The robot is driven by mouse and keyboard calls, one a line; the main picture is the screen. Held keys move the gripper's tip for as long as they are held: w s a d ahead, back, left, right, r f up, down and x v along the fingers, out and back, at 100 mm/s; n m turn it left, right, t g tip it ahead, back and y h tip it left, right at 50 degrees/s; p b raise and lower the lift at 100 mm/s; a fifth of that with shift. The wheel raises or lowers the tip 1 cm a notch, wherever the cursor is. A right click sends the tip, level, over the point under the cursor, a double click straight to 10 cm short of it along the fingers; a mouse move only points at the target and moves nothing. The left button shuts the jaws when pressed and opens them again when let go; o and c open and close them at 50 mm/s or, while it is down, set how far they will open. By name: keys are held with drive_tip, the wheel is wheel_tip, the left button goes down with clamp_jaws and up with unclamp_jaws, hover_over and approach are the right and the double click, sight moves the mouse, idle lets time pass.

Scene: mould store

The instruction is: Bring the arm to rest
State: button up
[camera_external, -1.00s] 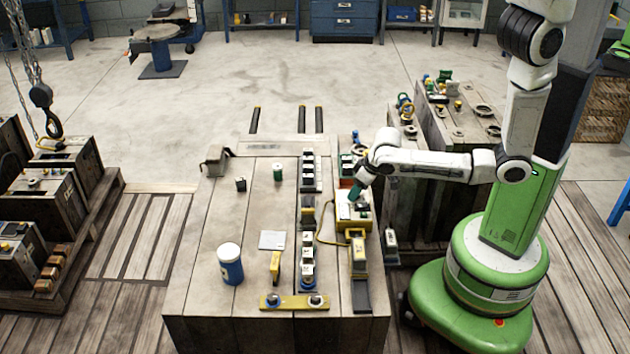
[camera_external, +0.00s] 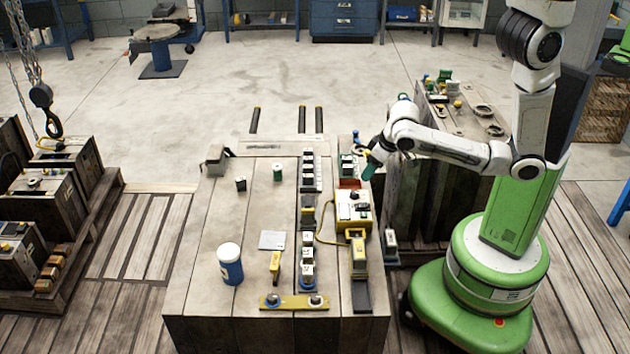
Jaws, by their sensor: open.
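My gripper (camera_external: 366,172) is at the end of my white arm, above the right edge of the wooden workbench (camera_external: 200,290). It points down and left, a little behind the yellow box (camera_external: 351,208) with the white top. Its green fingers are small in the picture and I see nothing held between them. It looks apart from the yellow box. My forearm reaches left from the elbow at the right, over the gap between the workbench and the second block.
A second wooden block (camera_external: 460,130) with rings and small parts stands behind my forearm. A blue-and-white jar (camera_external: 230,264) and a yellow bar (camera_external: 293,302) are on the workbench. A chain hook (camera_external: 50,125) hangs at left.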

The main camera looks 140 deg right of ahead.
drive_tip(key=shift+a+r, duration=0.15)
drive_tip(key=shift+r, duration=0.2)
idle(0.4)
drive_tip(key=w+a+f+n+y+b, duration=0.2)
drive_tip(key=w+a+f+n+b, duration=0.15)
drive_tip(key=w+a+n, duration=0.45)
drive_tip(key=w+a+f+n+y, duration=0.1)
drive_tip(key=w+a+n, duration=0.2)
drive_tip(key=a, duration=0.5)
drive_tip(key=w+a+f+n+y+b, duration=0.1)
drive_tip(key=w+a+n, duration=0.2)
drive_tip(key=a, duration=0.6)
drive_tip(key=shift+w+a+f, duration=0.15)
drive_tip(key=shift+w+a, duration=0.05)
drive_tip(key=shift+w, duration=0.2)
